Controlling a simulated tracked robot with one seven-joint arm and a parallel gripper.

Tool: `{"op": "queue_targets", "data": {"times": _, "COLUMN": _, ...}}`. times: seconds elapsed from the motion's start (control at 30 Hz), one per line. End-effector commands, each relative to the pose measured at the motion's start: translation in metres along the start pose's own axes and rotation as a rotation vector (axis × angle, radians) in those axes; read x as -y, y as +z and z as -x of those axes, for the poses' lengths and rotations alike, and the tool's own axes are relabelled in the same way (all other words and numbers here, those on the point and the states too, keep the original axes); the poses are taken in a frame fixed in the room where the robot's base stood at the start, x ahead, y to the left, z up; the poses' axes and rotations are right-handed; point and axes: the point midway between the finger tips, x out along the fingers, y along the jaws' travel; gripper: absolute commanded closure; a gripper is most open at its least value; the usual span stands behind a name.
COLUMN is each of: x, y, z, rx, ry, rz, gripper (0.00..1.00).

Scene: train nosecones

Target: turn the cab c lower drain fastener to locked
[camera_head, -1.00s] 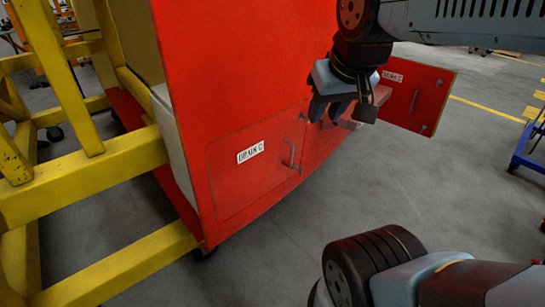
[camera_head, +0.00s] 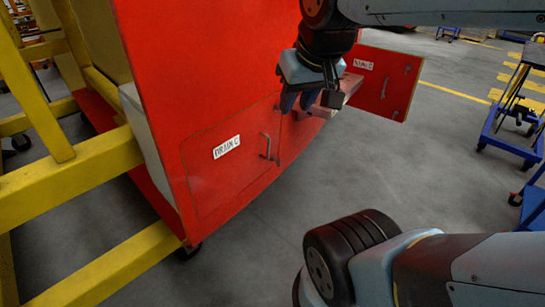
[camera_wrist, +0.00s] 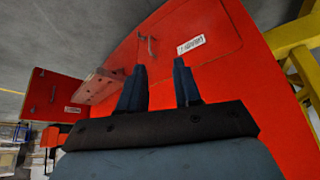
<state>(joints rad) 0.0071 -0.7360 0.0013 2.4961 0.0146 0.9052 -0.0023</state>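The closed red drain panel (camera_head: 215,180) bears a white "DRAIN C" label (camera_head: 226,147) and a grey handle (camera_head: 266,146). A tiny lower fastener (camera_head: 278,163) seems to sit at the panel's right edge, below the handle's level; its turned position is too small to tell. My gripper (camera_head: 297,101) is up and right of the handle, in front of the red shell. In the wrist view my gripper (camera_wrist: 160,75) has two dark fingers apart with nothing between them. The panel (camera_wrist: 215,35) and handle (camera_wrist: 151,45) show upside down beyond the fingertips.
An open red door (camera_head: 388,82) with a label sticks out to the right of my gripper, beside an open compartment edge (camera_head: 340,92). A yellow frame (camera_head: 85,180) stands left of the shell. Blue carts (camera_head: 510,140) stand at far right. Grey floor lies clear between.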

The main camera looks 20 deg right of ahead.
Motion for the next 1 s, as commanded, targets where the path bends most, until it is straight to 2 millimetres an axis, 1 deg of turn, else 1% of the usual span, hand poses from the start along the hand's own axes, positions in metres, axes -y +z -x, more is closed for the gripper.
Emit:
{"op": "queue_targets", "data": {"times": 0.17, "x": 0.004, "y": -0.007, "z": -0.022, "rx": 0.102, "ry": -0.041, "rz": -0.070, "gripper": 0.67}}
{"op": "queue_targets", "data": {"times": 0.57, "x": 0.014, "y": -0.027, "z": -0.087, "rx": 0.381, "ry": -0.197, "rz": -0.325, "gripper": 0.67}}
{"op": "queue_targets", "data": {"times": 0.73, "x": 0.014, "y": -0.036, "z": -0.116, "rx": 0.484, "ry": -0.274, "rz": -0.445, "gripper": 0.67}}
{"op": "queue_targets", "data": {"times": 1.0, "x": 0.010, "y": -0.051, "z": -0.162, "rx": 0.626, "ry": -0.408, "rz": -0.652, "gripper": 0.67}}
